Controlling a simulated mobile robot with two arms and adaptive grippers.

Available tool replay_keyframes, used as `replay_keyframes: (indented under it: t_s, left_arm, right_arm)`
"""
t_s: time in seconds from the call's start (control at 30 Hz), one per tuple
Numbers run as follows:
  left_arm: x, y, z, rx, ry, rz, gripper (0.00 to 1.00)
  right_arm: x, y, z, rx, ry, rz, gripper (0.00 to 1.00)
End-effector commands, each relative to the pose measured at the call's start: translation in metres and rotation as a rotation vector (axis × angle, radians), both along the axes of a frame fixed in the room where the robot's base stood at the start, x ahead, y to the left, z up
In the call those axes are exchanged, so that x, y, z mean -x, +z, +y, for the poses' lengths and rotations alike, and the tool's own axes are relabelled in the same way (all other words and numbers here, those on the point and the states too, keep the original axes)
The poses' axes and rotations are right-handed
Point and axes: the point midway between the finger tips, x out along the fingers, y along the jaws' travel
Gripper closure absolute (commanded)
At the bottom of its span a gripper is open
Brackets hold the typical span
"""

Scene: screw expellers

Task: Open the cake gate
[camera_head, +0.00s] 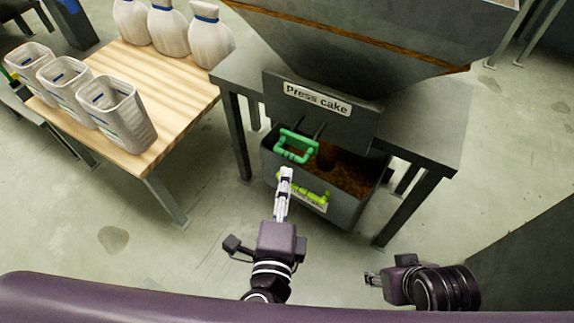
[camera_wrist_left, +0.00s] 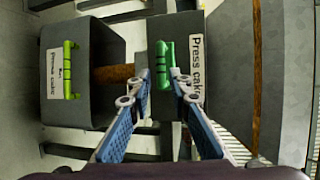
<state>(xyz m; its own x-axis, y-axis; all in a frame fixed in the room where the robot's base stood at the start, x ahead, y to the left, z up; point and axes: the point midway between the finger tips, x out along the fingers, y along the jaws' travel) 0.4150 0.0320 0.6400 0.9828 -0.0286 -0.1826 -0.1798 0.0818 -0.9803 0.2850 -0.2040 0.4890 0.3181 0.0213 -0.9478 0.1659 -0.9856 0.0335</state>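The cake gate's green handle (camera_head: 297,146) sits on rods below the "Press cake" sign (camera_head: 317,99) on the hopper's outlet. In the left wrist view the green handle (camera_wrist_left: 165,66) shows upright just past my left fingertips, roughly between them. My left gripper (camera_head: 285,174) is just in front of and below the handle; its fingers (camera_wrist_left: 160,78) are apart with nothing visibly held. Whether a finger touches the handle I cannot tell. My right gripper (camera_head: 370,279) is low at the right, away from the gate, its finger opening unclear.
A dark bin (camera_head: 345,212) with brown cake and a light green handle (camera_head: 303,188) stands under the outlet. Grey table legs (camera_head: 408,205) flank it. A wooden table (camera_head: 170,105) at left holds white containers (camera_head: 118,112) and sacks (camera_head: 168,28). Floor in front is clear.

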Motion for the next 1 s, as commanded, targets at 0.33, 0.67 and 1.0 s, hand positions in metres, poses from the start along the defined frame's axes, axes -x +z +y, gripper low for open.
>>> replay_keyframes:
  t_s: [0.33, 0.67, 1.0]
  left_arm:
    - [0.028, 0.005, 0.001, -0.001, 0.001, 0.000, 0.81]
    - [0.028, 0.005, 0.001, -0.001, 0.001, 0.000, 0.81]
    - [0.023, -0.008, 0.021, 0.063, 0.064, 0.060, 0.81]
  right_arm:
    - [0.000, 0.000, 0.000, 0.000, 0.000, 0.000, 0.60]
    - [0.000, 0.000, 0.000, 0.000, 0.000, 0.000, 0.60]
    - [0.000, 0.000, 0.000, 0.000, 0.000, 0.000, 0.60]
